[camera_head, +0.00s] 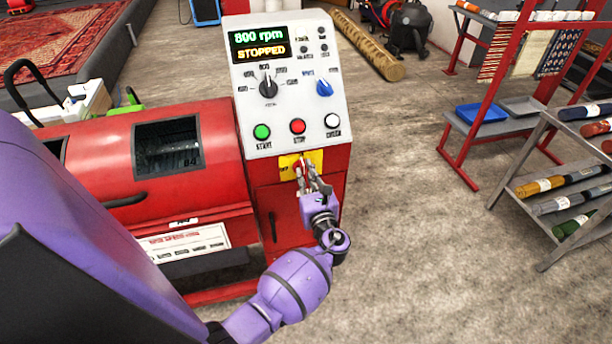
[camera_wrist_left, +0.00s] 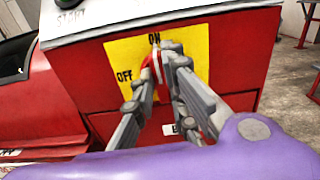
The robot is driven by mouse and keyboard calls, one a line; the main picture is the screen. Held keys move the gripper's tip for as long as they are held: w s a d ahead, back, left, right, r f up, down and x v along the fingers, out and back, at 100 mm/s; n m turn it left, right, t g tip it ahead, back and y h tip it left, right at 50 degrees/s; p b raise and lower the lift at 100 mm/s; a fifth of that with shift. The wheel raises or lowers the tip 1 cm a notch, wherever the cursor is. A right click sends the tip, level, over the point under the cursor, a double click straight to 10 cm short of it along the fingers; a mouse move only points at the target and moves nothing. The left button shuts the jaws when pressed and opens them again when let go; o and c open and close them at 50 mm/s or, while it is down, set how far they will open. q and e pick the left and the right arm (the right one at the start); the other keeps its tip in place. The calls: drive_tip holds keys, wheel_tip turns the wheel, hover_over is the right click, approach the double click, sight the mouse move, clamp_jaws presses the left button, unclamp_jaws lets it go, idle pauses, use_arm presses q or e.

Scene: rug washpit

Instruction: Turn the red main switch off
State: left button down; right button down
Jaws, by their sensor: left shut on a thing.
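The red main switch (camera_wrist_left: 149,75) sits on a yellow plate (camera_wrist_left: 121,50) marked ON at the top and OFF at the left. Its handle has a white stripe and points up, near the ON mark. In the head view the switch (camera_head: 299,169) is on the front of the red machine, below the button panel. My left gripper (camera_wrist_left: 163,58) is shut on the switch handle, a finger on each side, and hides part of it. It also shows in the head view (camera_head: 307,177), reaching up from below. My right gripper is in neither view.
The control panel (camera_head: 290,95) above the switch has a green START, a red STOP and a white button. Its display (camera_head: 259,44) reads 800 rpm, STOPPED. The machine's red drum housing (camera_head: 80,180) lies left. A rack of rolls (camera_head: 560,185) stands right, with clear floor between.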

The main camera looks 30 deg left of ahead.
use_arm(q)
drive_tip(key=n+b, duration=0.1)
drive_tip(key=n, duration=0.2)
drive_tip(key=shift+s+f+b, duration=0.1)
drive_tip(key=shift+f+b, duration=0.15)
drive_tip(key=shift+b, duration=0.1)
drive_tip(key=n+b, duration=0.1)
drive_tip(key=n, duration=0.2)
drive_tip(key=shift+a, duration=0.1)
drive_tip(key=n+b, duration=0.4)
drive_tip(key=n, duration=0.1)
drive_tip(key=n+b, duration=0.5)
drive_tip(key=n, duration=0.1)
drive_tip(key=shift+s+a+f+n, duration=0.1)
drive_tip(key=shift+s+n, duration=0.05)
drive_tip(key=shift+n, duration=0.15)
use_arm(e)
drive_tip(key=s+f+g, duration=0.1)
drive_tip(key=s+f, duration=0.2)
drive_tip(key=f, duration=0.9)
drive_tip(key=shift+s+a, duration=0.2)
use_arm(q)
drive_tip(key=c, duration=1.8)
unclamp_jaws()
drive_tip(key=shift+o, duration=0.2)
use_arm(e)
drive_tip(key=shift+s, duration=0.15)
use_arm(q)
drive_tip(key=v, duration=1.2)
